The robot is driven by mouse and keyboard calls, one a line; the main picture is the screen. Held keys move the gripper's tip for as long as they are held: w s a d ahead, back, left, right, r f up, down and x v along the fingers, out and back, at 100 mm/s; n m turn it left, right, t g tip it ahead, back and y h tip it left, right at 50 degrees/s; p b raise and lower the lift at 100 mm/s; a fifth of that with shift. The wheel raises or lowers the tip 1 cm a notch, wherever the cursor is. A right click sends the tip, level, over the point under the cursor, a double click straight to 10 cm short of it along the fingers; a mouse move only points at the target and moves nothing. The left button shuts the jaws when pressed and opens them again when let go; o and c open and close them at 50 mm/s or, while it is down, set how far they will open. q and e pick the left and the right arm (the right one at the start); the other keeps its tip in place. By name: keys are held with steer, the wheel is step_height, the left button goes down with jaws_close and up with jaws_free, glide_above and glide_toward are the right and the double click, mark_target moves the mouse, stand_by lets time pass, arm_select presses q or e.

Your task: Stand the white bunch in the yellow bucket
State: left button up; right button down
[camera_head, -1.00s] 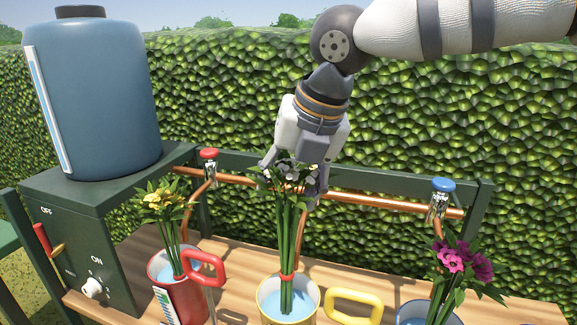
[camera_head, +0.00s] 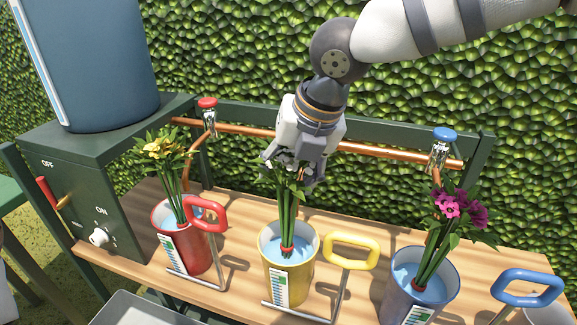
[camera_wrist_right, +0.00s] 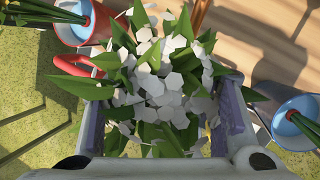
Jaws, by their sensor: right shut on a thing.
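The white bunch (camera_head: 287,215) is upright, with its green stems and red tie inside the yellow bucket (camera_head: 288,283), which holds blue water. My right gripper (camera_head: 292,172) is shut on the white bunch just below its flowers, above the bucket. In the right wrist view the white flowers (camera_wrist_right: 165,85) fill the space between my fingers. The gripper hides part of the blooms in the head view. Whether the stem ends touch the bucket's bottom cannot be seen. My left gripper is not in view.
A red bucket (camera_head: 190,250) with yellow flowers (camera_head: 165,147) stands left, a blue bucket (camera_head: 408,308) with magenta flowers (camera_head: 458,207) right. Handled stands rise beside the buckets. A copper pipe (camera_head: 270,131) with red and blue taps runs behind. A blue tank (camera_head: 95,65) stands at left.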

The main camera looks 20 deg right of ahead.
steer(key=c, duration=0.6)
jaws_free()
steer(key=v, duration=1.2)
steer(key=shift+r, duration=0.1)
